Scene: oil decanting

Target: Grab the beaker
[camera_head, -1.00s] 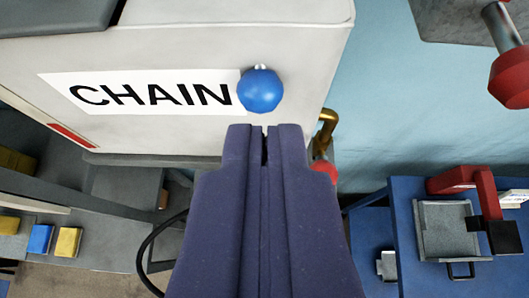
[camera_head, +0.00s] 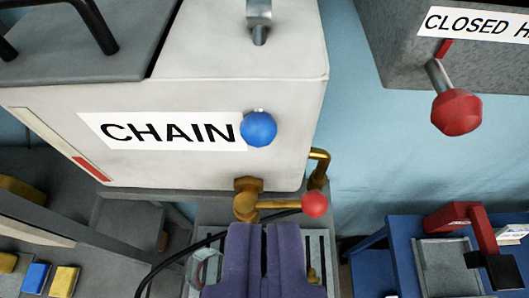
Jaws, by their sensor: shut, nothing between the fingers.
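A clear glass beaker (camera_head: 203,268) stands on a grey slatted surface at the lower middle, just left of my gripper. My gripper's purple fingers hide the area to its right. My gripper (camera_head: 263,228) is shut and empty, its two fingers pressed together. Its tips appear just below the brass tap (camera_head: 247,203), which has a red-knobbed lever (camera_head: 314,204). I cannot tell how far the gripper is from the beaker in depth.
A white tank labelled CHAIN (camera_head: 170,132) with a blue knob (camera_head: 258,129) is above. A black hose (camera_head: 170,262) passes near the beaker. A grey machine with a red knob (camera_head: 456,111) is at upper right. A blue table (camera_head: 400,240) holds a grey tray (camera_head: 450,268).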

